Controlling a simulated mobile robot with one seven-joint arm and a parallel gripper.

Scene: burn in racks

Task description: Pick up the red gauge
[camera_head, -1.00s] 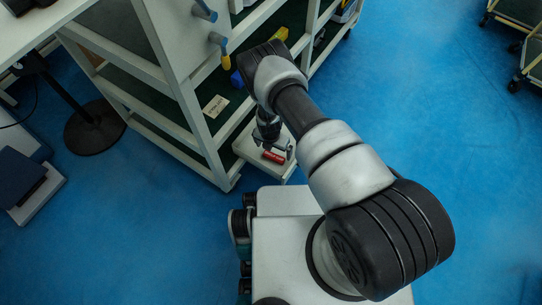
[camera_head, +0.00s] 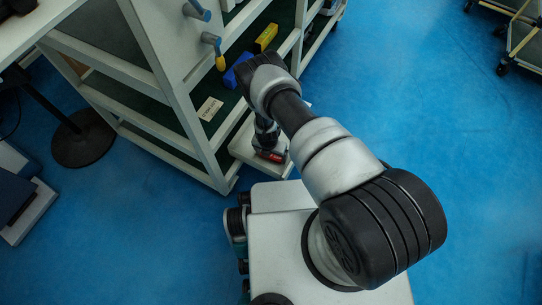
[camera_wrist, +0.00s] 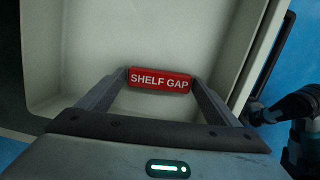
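The red gauge (camera_wrist: 160,79) is a small red block with white "SHELF GAP" lettering, inside a pale tray (camera_wrist: 95,45) in the wrist view. My gripper (camera_wrist: 161,82) is open, with one finger at each short end of the gauge. The fingertips are very close to its ends; I cannot tell if they touch. In the head view the gauge (camera_head: 270,156) shows as a red patch under my gripper (camera_head: 267,140), which partly hides it. The tray (camera_head: 243,151) there is a pale ledge at the rack's lower corner.
A rack (camera_head: 207,150) with shelves stands just behind the tray. A blue block (camera_head: 238,72), a yellow block (camera_head: 266,38) and a label card (camera_head: 210,108) are on its shelf. A round black stand base (camera_head: 83,138) is on the left.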

